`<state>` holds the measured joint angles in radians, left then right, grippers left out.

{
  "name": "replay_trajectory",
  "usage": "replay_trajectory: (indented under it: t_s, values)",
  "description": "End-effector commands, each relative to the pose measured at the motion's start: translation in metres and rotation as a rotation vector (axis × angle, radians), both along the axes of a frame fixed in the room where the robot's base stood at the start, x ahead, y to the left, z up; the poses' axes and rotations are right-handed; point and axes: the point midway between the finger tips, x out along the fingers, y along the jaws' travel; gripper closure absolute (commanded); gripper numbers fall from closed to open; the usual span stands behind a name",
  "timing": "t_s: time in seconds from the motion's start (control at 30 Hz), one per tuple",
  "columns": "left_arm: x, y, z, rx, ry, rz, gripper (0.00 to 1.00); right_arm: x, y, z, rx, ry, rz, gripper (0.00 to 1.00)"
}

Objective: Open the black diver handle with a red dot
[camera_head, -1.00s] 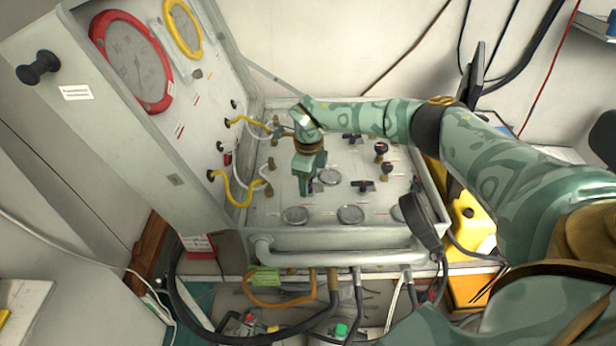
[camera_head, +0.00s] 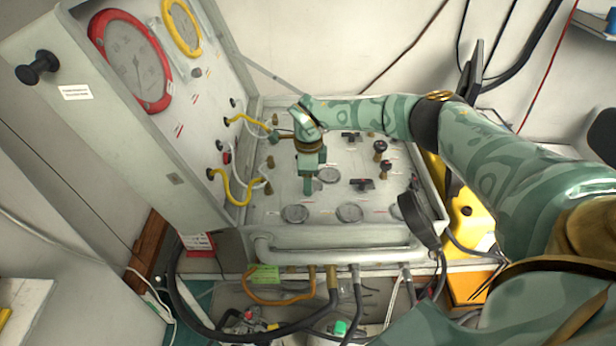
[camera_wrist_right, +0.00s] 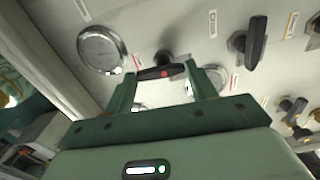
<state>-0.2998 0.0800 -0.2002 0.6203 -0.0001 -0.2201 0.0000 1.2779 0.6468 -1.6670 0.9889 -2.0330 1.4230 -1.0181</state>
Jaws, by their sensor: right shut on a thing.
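The black handle with a red dot (camera_wrist_right: 162,72) shows in the right wrist view, on the pale panel face (camera_wrist_right: 165,20). It lies crosswise between the two fingertips of my right gripper (camera_wrist_right: 163,80), which is shut on it, a finger at each end. In the head view my right gripper (camera_head: 308,182) reaches down to the left-middle part of the flat panel (camera_head: 325,215), and it mostly hides the handle there. My left gripper is not in view.
Another black handle (camera_head: 362,185) sits to the right, with black knobs (camera_head: 380,147) beyond it. Round gauges (camera_head: 349,213) line the front. A pale rail (camera_head: 335,258) runs along the front.

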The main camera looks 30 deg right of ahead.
Motion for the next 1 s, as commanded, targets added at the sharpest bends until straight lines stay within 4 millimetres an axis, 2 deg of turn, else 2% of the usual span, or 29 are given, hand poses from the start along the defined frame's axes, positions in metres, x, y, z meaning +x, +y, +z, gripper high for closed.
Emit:
replay_trajectory:
  t_s: [0.07,0.1,0.17,0.43,0.57,0.67,1.0]
  values:
    - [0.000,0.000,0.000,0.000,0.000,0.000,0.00,0.001,0.000,0.001,0.000,-0.002,-0.001,0.66]
    - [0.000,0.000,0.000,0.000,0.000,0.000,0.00,0.001,0.000,0.001,0.000,-0.002,-0.001,0.38]
    - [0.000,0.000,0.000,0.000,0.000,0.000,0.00,0.001,0.000,0.001,0.000,-0.002,-0.001,0.22]
    - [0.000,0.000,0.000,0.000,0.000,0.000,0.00,0.000,0.000,0.001,-0.001,-0.001,-0.002,0.22]
    - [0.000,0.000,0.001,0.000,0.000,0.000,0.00,0.001,-0.001,0.010,0.000,-0.004,-0.002,0.22]
    - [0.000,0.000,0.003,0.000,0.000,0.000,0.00,0.001,-0.001,0.028,-0.001,-0.004,-0.001,0.22]
    - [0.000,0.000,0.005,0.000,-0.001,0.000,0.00,0.001,-0.001,0.119,0.000,-0.006,-0.001,0.22]
